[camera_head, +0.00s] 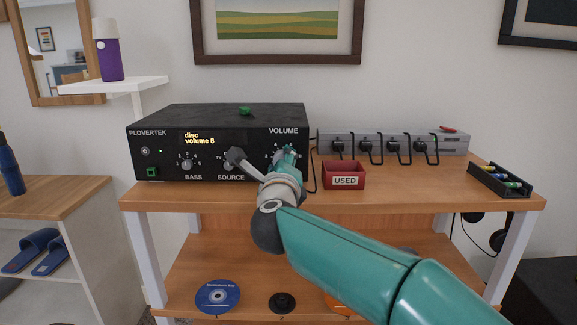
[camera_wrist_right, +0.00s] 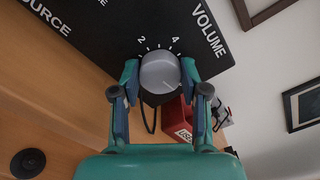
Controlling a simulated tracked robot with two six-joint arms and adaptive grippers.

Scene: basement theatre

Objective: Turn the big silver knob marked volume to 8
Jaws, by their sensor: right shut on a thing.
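The black PLOVERTEK amplifier (camera_head: 166,130) sits on the wooden table, and its display (camera_head: 199,138) reads "disc volume 8". The big silver volume knob (camera_wrist_right: 160,70) is at the right end of its front, under the word VOLUME. My right gripper (camera_head: 285,160) covers most of the knob in the head view. In the right wrist view my right gripper (camera_wrist_right: 159,80) has one finger on each side of the knob and is shut on it. The knob's mark line points to the lower right in that view. My left gripper is not in view.
The bass knob (camera_head: 187,164) and source knob (camera_head: 229,162) are left of my gripper. A red USED box (camera_head: 344,177) stands close on the right. A power strip (camera_head: 450,143) with several plugs lies behind it, and a black tray (camera_head: 498,181) sits at the table's right end.

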